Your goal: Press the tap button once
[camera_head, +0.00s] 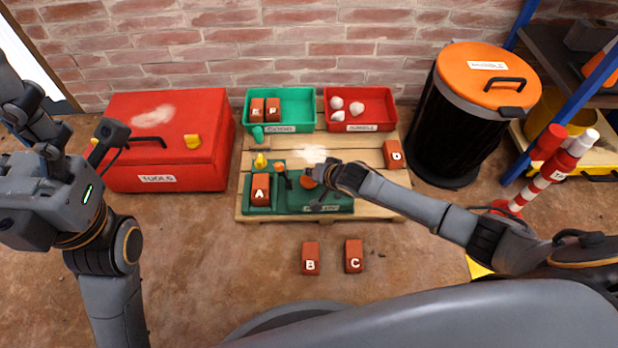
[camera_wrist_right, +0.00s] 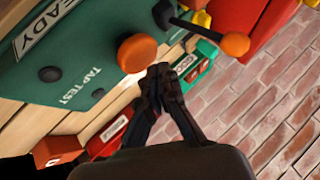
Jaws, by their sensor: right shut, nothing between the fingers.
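The tap button is a round orange cap (camera_head: 308,182) on the green test board (camera_head: 338,204), which lies on the wooden pallet. In the right wrist view the orange button (camera_wrist_right: 137,53) stands beside the printed words TAP TEST. My right gripper (camera_head: 327,173) is shut and empty, its fingertips right by the button. In the right wrist view the closed fingertips (camera_wrist_right: 160,74) overlap the button's lower right edge; I cannot tell whether they touch it. My left gripper (camera_head: 75,125) is raised at the far left, fingers spread, away from the board.
Brick A (camera_head: 260,188) sits at the board's left end. A green bin (camera_head: 305,105) and a red bin (camera_head: 385,95) stand behind. A red toolbox (camera_head: 160,150) is left, an orange-lidded barrel (camera_head: 450,125) right. Bricks B (camera_head: 310,256) and C (camera_head: 353,254) lie in front.

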